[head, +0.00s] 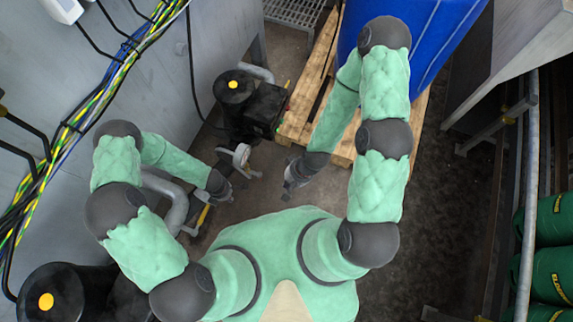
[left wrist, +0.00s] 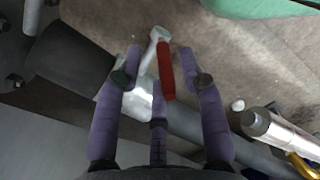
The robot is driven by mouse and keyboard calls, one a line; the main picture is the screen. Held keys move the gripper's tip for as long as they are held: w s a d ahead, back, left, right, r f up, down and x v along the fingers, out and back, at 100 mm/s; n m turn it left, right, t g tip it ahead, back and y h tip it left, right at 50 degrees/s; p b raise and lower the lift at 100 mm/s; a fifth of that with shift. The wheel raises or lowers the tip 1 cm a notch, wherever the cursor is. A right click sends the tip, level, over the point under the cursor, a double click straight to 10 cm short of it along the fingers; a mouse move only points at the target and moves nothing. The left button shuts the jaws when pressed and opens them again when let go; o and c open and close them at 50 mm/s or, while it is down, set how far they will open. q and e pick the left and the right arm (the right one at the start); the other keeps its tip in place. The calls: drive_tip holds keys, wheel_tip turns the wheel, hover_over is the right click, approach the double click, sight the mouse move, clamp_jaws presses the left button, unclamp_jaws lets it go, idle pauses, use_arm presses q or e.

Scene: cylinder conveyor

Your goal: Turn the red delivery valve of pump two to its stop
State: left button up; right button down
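The red valve handle (left wrist: 166,72) shows in the left wrist view as a narrow lever on a pale metal valve body (left wrist: 138,103). My left gripper (left wrist: 160,56) has its purple fingers spread, with the handle between them and nearer the right finger. I see no clear grip on the handle. In the head view my left gripper (head: 221,188) is small beside the grey pipework, and the red handle cannot be made out there. My right gripper (head: 289,185) hangs over the floor near the pallet; its finger opening is too small to judge.
A black pump with a yellow dot (head: 234,88) stands beyond my grippers. A wooden pallet (head: 297,118) carries a blue drum (head: 430,38). Cables (head: 88,105) run along the left wall. Green cylinders (head: 545,270) lie right.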

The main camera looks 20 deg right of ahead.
use_arm(q)
drive_tip(key=shift+w+d, duration=0.1)
drive_tip(key=shift+d, duration=0.1)
use_arm(e)
drive_tip(key=shift+r, duration=0.25)
